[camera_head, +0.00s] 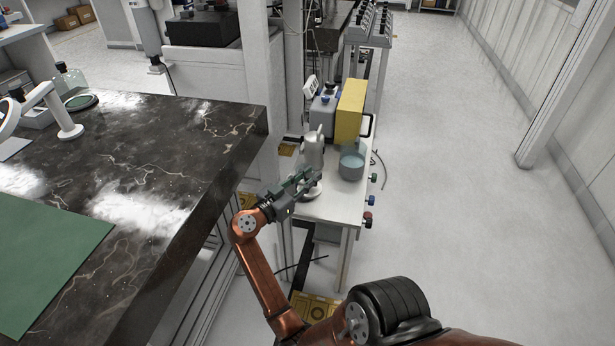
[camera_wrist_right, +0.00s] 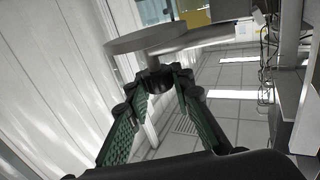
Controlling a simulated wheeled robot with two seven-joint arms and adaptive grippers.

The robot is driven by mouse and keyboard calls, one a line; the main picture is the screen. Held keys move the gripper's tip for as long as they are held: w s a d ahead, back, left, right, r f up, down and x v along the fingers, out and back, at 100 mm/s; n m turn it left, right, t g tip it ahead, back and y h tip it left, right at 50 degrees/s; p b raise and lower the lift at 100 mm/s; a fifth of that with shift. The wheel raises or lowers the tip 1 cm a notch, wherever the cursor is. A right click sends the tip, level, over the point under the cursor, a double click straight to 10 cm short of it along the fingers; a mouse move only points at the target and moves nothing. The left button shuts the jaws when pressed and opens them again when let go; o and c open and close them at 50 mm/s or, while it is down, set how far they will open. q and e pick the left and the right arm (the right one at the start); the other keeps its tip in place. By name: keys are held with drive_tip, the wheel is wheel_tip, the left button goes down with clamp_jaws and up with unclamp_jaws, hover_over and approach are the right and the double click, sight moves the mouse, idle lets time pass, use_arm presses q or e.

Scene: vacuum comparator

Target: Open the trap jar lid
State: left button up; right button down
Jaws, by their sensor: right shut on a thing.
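My right gripper (camera_head: 300,181) reaches in over the near left part of a small white bench, beside a grey metal cylinder (camera_head: 313,152) with a round foot. In the right wrist view its green-padded fingers (camera_wrist_right: 160,92) close around a dark knob (camera_wrist_right: 158,79). The knob is next to a flat grey disc (camera_wrist_right: 143,40); I cannot tell for sure whether this disc is the trap jar lid. A bluish glass jar (camera_head: 352,165) stands on the bench to the right of the gripper, apart from it. My left gripper is not in view.
A yellow box (camera_head: 350,110) and a grey box (camera_head: 323,109) stand behind the jar. Coloured knobs (camera_head: 370,201) stick out along the bench's right edge. A dark marble counter (camera_head: 170,150) fills the left. The floor to the right is clear.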

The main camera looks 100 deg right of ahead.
sight(309, 175)
drive_tip(key=shift+r, duration=0.15)
drive_tip(key=c, duration=1.7)
unclamp_jaws()
drive_tip(key=shift+o, duration=0.2)
wheel_tip(309, 175, up, 10)
drive_tip(key=shift+f, duration=0.1)
